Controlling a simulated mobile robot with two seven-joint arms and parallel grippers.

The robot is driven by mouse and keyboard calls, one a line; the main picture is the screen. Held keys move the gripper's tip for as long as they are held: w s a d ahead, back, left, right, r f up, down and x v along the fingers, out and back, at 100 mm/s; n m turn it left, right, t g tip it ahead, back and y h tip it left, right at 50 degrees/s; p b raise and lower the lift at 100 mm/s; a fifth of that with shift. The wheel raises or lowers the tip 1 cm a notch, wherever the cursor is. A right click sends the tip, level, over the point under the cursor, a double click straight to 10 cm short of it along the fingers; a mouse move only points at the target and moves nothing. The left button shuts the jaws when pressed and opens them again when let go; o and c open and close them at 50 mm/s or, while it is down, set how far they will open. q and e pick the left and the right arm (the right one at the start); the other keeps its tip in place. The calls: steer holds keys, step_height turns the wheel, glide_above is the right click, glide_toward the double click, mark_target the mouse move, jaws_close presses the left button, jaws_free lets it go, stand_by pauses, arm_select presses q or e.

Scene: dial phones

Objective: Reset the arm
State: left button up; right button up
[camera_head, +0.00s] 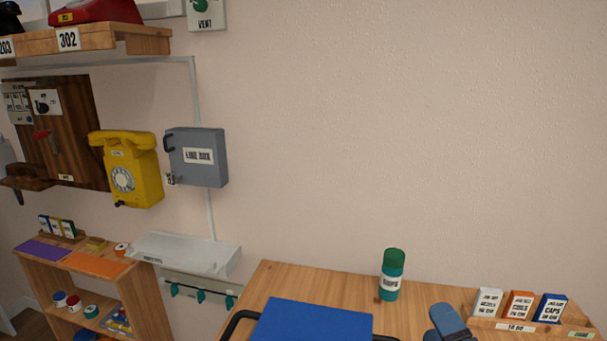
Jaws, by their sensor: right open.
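Part of my right gripper (447,323) shows as a blue-grey shape at the bottom edge, over the wooden table (277,279). The rest of that arm is cut off by the frame. It is open, and nothing shows held in the visible part. A blue tray-like surface (312,318) with black handles is to its left, apart from it. My left gripper is not in view.
A green bottle (391,276) stands on the table, near a wooden rack (516,326) of labelled boxes. On the wall are a yellow dial phone (131,168) and a grey box (196,157). A low shelf (95,270) stands left. The right wall is bare.

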steer(key=s+d+f+m+g+h, duration=0.45)
steer(key=d+f+m+h, duration=0.2)
steer(key=m, duration=0.45)
steer(key=s+f+m+g+y, duration=0.1)
steer(key=s+f+m+g, duration=0.5)
steer(key=s, duration=0.3)
steer(key=s+f+m+g+y, duration=0.1)
steer(key=s+f+m+g, duration=0.5)
steer(key=s, duration=0.4)
steer(key=w+f+n+t, duration=0.1)
steer(key=w+f+t, duration=0.6)
steer(key=f, duration=0.3)
steer(key=shift+a+f, duration=0.15)
steer(key=shift+a, duration=0.1)
